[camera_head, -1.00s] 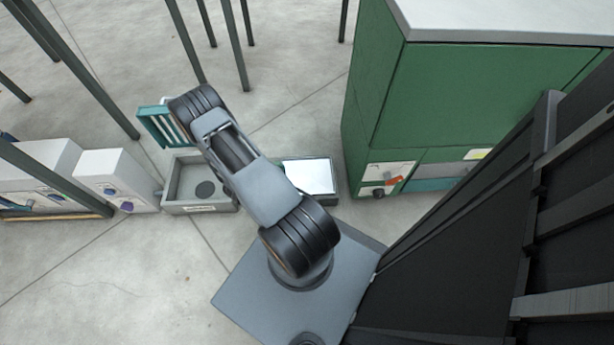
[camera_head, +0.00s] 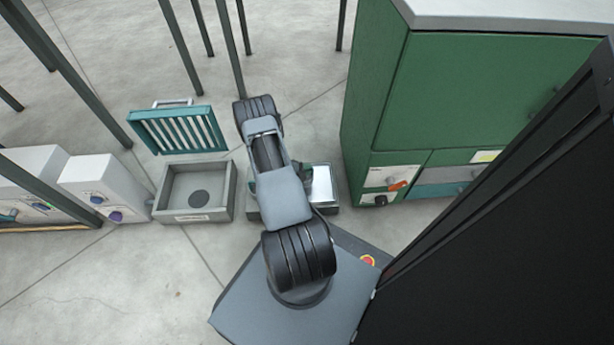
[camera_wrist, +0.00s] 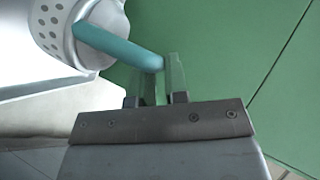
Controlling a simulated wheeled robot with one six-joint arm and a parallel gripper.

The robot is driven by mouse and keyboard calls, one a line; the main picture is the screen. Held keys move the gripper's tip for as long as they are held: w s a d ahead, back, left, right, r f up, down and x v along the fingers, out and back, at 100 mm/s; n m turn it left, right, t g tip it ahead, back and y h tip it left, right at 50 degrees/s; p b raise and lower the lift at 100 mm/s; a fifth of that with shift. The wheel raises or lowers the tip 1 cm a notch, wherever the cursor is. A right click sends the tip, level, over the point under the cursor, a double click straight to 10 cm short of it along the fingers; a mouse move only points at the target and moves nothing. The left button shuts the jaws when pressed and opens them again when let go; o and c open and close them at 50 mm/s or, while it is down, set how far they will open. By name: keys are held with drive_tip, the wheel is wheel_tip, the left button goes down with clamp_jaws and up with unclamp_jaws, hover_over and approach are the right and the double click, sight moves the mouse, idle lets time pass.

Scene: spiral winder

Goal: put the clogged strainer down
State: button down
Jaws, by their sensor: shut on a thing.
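The strainer (camera_wrist: 75,32) shows at the upper left of the wrist view as a pale metal cylinder with small holes. Its teal handle (camera_wrist: 120,46) runs right and down to the jaws. My gripper (camera_wrist: 164,75) is shut on the end of this handle, with the strainer out to the left of the fingers. Whether the strainer is clogged cannot be seen. In the head view my arm hides the gripper and the strainer.
A grey open basin (camera_head: 168,195) with a dark round drain stands left of my arm, with a teal slatted grate (camera_head: 180,130) behind it. A bright metal-topped tray (camera_head: 324,185) lies right of the arm. A green cabinet (camera_head: 470,95) stands at right, white boxes (camera_head: 105,180) at left.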

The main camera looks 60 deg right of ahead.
drive_tip(key=shift+d+f, duration=0.25)
drive_tip(key=shift+f, duration=0.15)
wheel_tip(320, 180, down, 3)
drive_tip(key=b, duration=0.3)
drive_tip(key=shift+d+f, duration=0.15)
drive_tip(key=shift+f, duration=0.05)
drive_tip(key=shift+r, duration=0.1)
drive_tip(key=c, duration=1.1)
unclamp_jaws()
